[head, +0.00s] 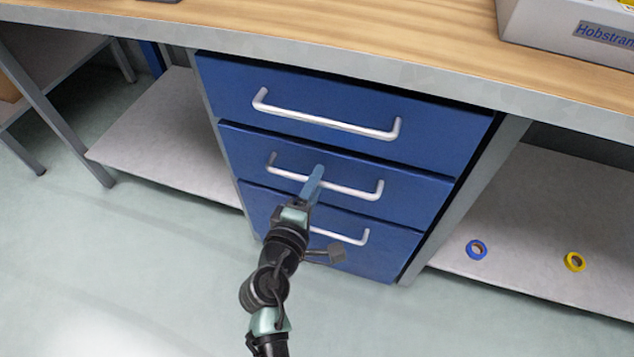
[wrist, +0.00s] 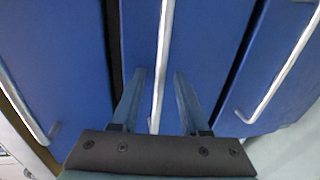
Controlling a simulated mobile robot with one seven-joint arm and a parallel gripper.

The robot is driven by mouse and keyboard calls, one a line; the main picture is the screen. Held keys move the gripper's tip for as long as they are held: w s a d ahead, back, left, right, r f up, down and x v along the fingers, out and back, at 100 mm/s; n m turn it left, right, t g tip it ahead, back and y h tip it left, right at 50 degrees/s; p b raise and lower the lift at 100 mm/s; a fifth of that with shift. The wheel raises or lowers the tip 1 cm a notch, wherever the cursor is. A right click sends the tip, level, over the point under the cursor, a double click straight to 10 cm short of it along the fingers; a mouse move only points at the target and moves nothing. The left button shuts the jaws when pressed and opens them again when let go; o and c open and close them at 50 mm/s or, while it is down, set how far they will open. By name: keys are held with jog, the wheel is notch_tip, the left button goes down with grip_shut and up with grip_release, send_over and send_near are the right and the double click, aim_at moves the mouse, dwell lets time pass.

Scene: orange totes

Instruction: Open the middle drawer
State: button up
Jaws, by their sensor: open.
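The middle drawer (head: 420,185) is a blue front with a silver bar handle (head: 350,191), set between two other blue drawers. It looks shut in the head view. My gripper (head: 316,178) is at the middle drawer's handle, near the middle of the bar, and hides part of it. In the wrist view, the fingers of my gripper (wrist: 160,98) are apart, with the silver handle (wrist: 164,50) running between them. There is a gap on both sides of the bar, and neither finger clearly touches it.
The top drawer (head: 300,88) and bottom drawer (head: 375,255) look shut. A wooden worktop (head: 330,35) overhangs the drawers and carries a grey box (head: 560,35). A blue tape roll (head: 477,249) and a yellow one (head: 574,261) lie on the right shelf. The floor (head: 130,260) at left is clear.

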jog(key=shift+w+d+f, duration=0.1)
jog(key=shift+w+d, duration=0.15)
jog(key=shift+w, duration=0.3)
grip_shut()
dwell(1.1)
